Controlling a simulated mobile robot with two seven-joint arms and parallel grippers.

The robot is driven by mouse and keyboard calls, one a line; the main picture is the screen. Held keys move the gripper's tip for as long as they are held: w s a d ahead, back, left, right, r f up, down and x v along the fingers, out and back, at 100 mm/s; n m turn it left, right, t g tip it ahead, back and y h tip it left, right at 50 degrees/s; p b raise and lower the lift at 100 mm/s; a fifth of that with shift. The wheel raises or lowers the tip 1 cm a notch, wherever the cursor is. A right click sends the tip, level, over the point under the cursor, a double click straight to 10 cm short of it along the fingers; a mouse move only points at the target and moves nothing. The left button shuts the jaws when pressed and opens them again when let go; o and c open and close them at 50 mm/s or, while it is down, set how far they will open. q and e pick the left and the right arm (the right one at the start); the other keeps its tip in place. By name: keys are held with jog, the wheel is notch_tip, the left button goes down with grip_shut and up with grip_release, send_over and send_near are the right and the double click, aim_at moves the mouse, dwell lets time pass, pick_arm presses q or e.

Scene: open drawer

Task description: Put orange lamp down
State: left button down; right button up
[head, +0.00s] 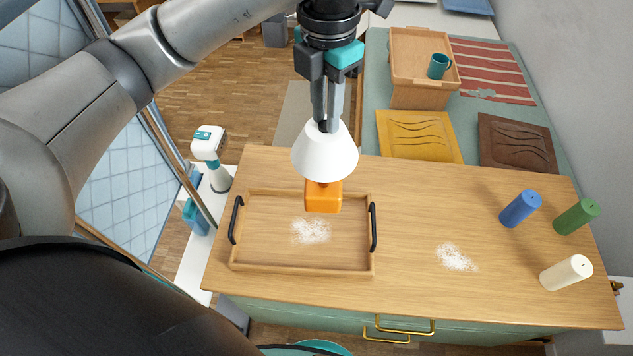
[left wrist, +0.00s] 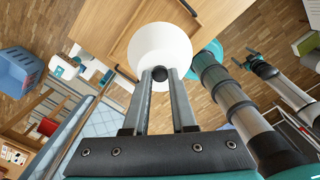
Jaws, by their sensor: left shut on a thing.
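The orange lamp has a white cone shade (head: 325,152) and a block-shaped orange base (head: 323,197). My left gripper (head: 326,122) points down from above and is shut on the black knob at the top of the shade. The lamp hangs upright over the back part of a wooden tray (head: 300,268); its base overlaps the tray's back rim in the head view. I cannot tell how much gap is under it. In the left wrist view the white shade (left wrist: 160,45) sits beyond the closed fingers (left wrist: 160,74) and hides the base.
The tray has black handles and white powder inside. More powder (head: 456,257) lies on the wooden top (head: 420,210) right of it. Blue (head: 520,208), green (head: 576,216) and white (head: 566,272) cylinders stand at the right. The top between powder and back edge is clear.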

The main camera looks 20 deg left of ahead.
aim_at(325, 124)
pick_arm(q)
notch_tip(325, 124, down, 17)
jog(key=shift+r, duration=0.2)
dwell(0.3)
jog(key=shift+f+b, duration=0.15)
jog(key=shift+b, duration=0.15)
jog(key=c, duration=0.7)
grip_release()
jog(key=shift+c, duration=0.2)
notch_tip(325, 124, up, 12)
jog(key=shift+r, duration=0.15)
